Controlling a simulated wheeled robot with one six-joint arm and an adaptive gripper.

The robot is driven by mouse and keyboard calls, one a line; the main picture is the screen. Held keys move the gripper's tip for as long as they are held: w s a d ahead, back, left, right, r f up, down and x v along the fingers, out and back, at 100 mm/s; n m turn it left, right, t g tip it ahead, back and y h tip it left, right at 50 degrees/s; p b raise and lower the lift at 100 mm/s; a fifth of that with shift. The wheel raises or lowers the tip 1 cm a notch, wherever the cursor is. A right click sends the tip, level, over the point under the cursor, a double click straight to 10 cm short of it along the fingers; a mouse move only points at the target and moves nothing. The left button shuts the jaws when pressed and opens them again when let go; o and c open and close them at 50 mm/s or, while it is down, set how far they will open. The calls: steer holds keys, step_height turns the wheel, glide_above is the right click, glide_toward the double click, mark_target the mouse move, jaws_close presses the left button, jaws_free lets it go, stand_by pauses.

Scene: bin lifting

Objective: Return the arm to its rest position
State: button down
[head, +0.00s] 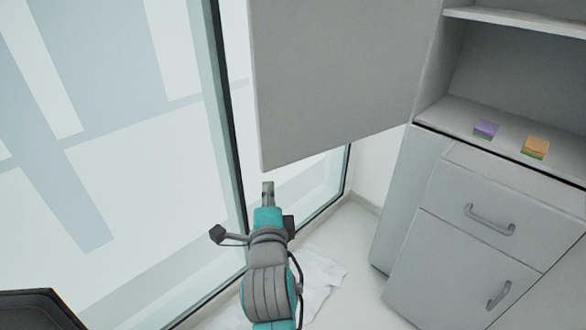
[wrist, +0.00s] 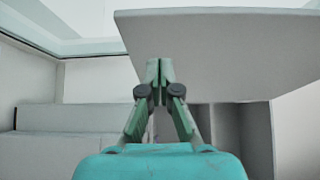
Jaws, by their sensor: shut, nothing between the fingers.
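My arm reaches forward from the bottom of the head view, with my gripper (head: 268,187) at its far end, just below the lower edge of a grey panel. In the wrist view my gripper (wrist: 160,66) has its fingertips together and holds nothing. The fingertips overlap the grey panel (wrist: 225,50) in that picture; I cannot tell whether they touch it.
The grey panel (head: 345,70), seemingly an open cabinet door, hangs ahead. A cabinet (head: 470,235) with handles stands at the right, with a purple block (head: 486,129) and an orange block (head: 535,146) on its shelf. A glass wall (head: 110,130) is at the left. A whitish sheet (head: 322,275) lies on the floor.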

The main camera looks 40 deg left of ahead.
steer(key=shift+d, duration=0.1)
steer(key=w+d+f+n+t+h, duration=0.1)
steer(key=d+f+n+h, duration=0.2)
steer(key=d+f, duration=1.4)
steer(key=s+d+f+n+t+h, duration=0.1)
steer(key=s+d+f, duration=0.2)
steer(key=d, duration=0.6)
steer(key=s+d+f+n+h, duration=0.1)
steer(key=s+d+f+h, duration=0.15)
steer(key=d, duration=0.65)
steer(key=s+d+f+n+h, duration=0.2)
steer(key=s+d+f+h, duration=0.1)
steer(key=s+d, duration=1.1)
steer(key=s+d+r+n+h, duration=0.1)
steer(key=s+d+r, duration=0.1)
steer(key=s, duration=0.4)
steer(key=s+d+r+n+h, duration=0.1)
steer(key=s+d+r+h, duration=0.1)
steer(key=s+d, duration=0.2)
steer(key=v, duration=0.3)
